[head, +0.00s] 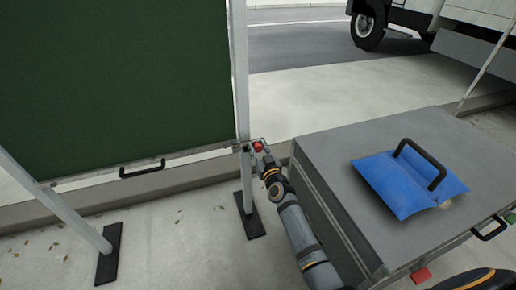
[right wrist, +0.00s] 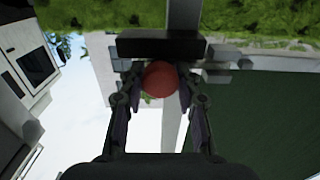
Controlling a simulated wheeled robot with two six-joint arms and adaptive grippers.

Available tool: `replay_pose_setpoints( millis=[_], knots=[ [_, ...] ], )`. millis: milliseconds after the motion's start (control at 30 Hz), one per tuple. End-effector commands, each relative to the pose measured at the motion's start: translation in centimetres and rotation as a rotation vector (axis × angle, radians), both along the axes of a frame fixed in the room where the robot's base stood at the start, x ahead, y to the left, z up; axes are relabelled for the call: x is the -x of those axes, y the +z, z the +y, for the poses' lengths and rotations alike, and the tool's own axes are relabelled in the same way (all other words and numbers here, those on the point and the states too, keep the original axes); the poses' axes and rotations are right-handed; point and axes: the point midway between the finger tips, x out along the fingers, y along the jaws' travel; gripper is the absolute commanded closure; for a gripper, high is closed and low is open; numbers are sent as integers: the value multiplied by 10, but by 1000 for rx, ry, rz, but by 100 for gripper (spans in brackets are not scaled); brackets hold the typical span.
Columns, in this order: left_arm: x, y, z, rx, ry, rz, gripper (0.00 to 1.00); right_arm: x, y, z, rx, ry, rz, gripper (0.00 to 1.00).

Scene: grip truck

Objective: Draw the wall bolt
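A red ball knob (head: 258,146) is on a small bolt fitting at the edge of the green panel's upright post. In the right wrist view the red knob (right wrist: 160,78) lies between the two fingertips of my right gripper (right wrist: 160,88), with a dark bar (right wrist: 160,44) just beyond it. The fingertips come close to the knob on both sides; whether they press on it I cannot tell. In the head view my right gripper (head: 263,157) reaches up to the knob from the lower right. My left gripper is not in view.
The green panel (head: 110,80) stands on posts with dark feet (head: 250,222). It has a black handle (head: 142,169) at its lower edge. A grey box top (head: 330,150) beside my right arm carries a blue object with a black handle (head: 408,182). A truck (head: 400,15) stands behind.

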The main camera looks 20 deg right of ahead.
Motion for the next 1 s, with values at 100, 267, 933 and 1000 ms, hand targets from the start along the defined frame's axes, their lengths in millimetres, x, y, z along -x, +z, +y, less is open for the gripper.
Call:
replay_pose_setpoints(
  millis=[100, 267, 933, 1000],
  knots=[
    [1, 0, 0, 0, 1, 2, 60, 0, 0, 0, 0, 0, 0, 87],
    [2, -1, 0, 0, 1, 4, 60, 0, 0, 0, 0, 0, 0, 100],
    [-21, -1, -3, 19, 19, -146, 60, -2, 0, -55, 0, -1, -1, 100],
    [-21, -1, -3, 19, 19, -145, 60, -2, 0, -55, 1, -1, -1, 100]
  ],
)
